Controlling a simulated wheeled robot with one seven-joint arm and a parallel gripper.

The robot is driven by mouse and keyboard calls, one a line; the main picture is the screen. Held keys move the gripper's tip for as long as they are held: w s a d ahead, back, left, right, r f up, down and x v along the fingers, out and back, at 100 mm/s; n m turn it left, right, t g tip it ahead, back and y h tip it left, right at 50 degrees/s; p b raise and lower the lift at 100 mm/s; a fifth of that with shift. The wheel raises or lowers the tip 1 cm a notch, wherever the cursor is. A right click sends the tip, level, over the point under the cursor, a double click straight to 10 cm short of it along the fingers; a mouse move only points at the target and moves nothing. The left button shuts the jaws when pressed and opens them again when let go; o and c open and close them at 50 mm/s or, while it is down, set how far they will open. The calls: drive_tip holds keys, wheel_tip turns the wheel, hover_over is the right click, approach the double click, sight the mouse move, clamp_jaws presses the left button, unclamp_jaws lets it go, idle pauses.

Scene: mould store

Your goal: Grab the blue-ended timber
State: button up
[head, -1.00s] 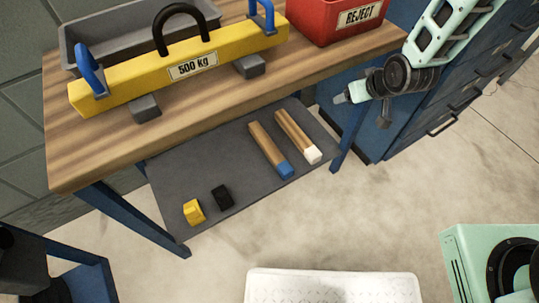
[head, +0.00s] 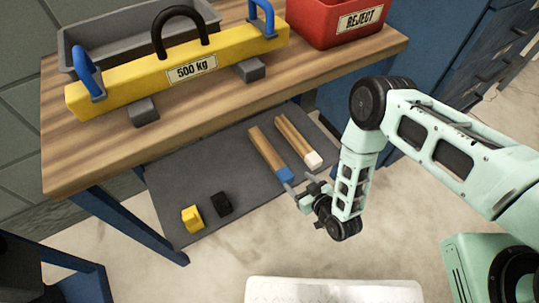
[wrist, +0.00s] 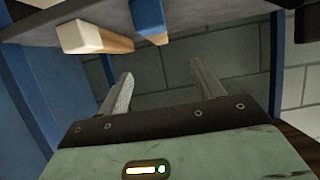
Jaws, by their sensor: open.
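The blue-ended timber (head: 268,152) lies on the grey lower shelf (head: 180,165) of the bench, its blue end toward the shelf's front edge. A similar white-ended timber (head: 297,141) lies to its right. My gripper (head: 300,184) is open and empty near the front edge, close to the blue end in the head view; contact cannot be told. In the wrist view, which looks upside down, the blue end (wrist: 148,20) and the white end (wrist: 82,37) show above my open fingers (wrist: 162,86), with nothing between the fingers.
A yellow block (head: 192,219) and a black block (head: 221,204) lie at the shelf's left. The wooden bench top (head: 200,115) overhangs the shelf, bearing a yellow 500 kg beam (head: 225,48) and a red REJECT bin (head: 320,25). Blue bench legs flank it.

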drive_tip(key=b, duration=0.4)
approach(275, 159)
drive_tip(key=x, duration=0.4)
drive_tip(key=shift+a+r, duration=0.1)
drive_tip(key=shift+a, duration=0.05)
drive_tip(key=b+x, duration=0.2)
drive_tip(key=x, duration=0.2)
drive_tip(key=shift+w+f, duration=0.25)
drive_tip(key=shift+f, duration=0.1)
drive_tip(key=shift+w+a, duration=0.2)
drive_tip(key=shift+w, duration=0.05)
